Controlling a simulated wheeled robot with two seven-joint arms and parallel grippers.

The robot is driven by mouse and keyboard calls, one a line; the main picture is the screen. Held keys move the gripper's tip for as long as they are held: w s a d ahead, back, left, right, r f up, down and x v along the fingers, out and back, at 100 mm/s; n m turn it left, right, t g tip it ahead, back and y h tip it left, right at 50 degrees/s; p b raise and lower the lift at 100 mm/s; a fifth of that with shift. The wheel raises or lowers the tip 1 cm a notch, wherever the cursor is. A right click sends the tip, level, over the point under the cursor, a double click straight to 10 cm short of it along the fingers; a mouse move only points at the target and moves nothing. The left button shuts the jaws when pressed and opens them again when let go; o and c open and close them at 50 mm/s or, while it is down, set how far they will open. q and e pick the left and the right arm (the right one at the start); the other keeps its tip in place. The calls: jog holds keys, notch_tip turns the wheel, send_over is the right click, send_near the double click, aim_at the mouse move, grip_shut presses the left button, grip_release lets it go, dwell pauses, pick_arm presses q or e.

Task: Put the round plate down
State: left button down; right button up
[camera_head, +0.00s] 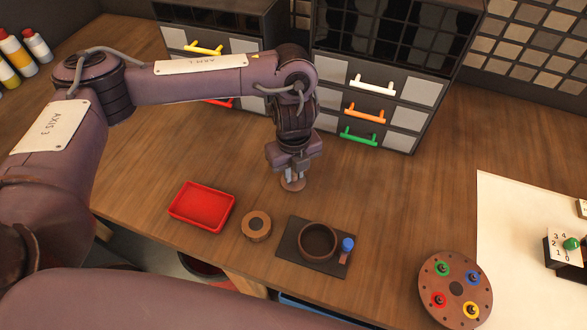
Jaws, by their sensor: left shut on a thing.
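My left gripper (292,174) points straight down over the wooden table, in the middle of the picture. Its fingers are shut on a small brown round plate (292,185), which shows just below the fingertips. I cannot tell whether the plate touches the table or hangs slightly above it. The fingers partly hide the plate. My right gripper is not in view.
A red tray (202,205), a brown ring-shaped piece (256,227) and a dark mat (289,244) with a round bowl (318,241) lie nearer. A disc with coloured rings (456,290) lies right. Drawer cabinets (405,117) stand behind. Table right of my gripper is clear.

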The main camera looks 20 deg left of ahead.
aim_at(294, 174)
pick_arm(q)
jog(key=c, duration=1.3)
grip_release()
jog(key=shift+f, duration=0.1)
notch_tip(294, 174, up, 12)
jog(key=shift+r, duration=0.2)
